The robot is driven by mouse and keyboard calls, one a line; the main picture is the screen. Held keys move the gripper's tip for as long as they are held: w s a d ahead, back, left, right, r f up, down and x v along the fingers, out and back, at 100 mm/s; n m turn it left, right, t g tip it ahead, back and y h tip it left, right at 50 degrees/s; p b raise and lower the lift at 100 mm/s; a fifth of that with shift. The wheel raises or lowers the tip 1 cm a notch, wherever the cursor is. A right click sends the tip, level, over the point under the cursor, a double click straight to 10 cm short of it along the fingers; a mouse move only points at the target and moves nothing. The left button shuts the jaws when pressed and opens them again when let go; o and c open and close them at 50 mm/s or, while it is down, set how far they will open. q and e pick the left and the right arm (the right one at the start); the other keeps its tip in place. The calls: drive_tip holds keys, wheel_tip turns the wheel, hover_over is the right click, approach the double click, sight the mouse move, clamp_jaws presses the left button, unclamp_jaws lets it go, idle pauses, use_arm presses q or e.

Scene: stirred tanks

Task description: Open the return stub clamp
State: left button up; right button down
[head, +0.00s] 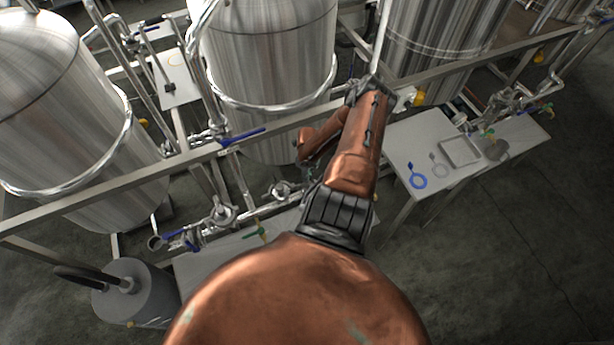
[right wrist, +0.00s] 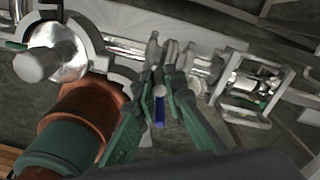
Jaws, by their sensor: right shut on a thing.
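My right gripper (right wrist: 168,82) shows in the right wrist view with its green fingers close together. Its fingertips are shut on a grey lobed clamp part (right wrist: 172,52), which I take to be the return stub clamp; the tips hide part of it. A blue handle with a pale end (right wrist: 159,106) shows between the fingers. In the head view my copper right arm reaches over the frame rail and bends back, and the gripper (head: 308,172) is small and partly hidden low by the middle tank. Whether the clamp is open or closed I cannot tell. My left gripper is not in view.
Steel tanks (head: 265,50) stand behind a long frame rail (head: 165,168). Pipes and valves (head: 222,213) run below it. A white table (head: 405,150) at right holds a blue ring clamp (head: 417,177) and a tray (head: 460,152). A grey canister (head: 135,295) stands at lower left.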

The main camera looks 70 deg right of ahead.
drive_tip(key=c, duration=2.3)
unclamp_jaws()
drive_tip(key=shift+a, duration=0.1)
drive_tip(key=shift+o, duration=0.2)
drive_tip(key=shift+r, duration=0.15)
wheel_tip(320, 180, up, 12)
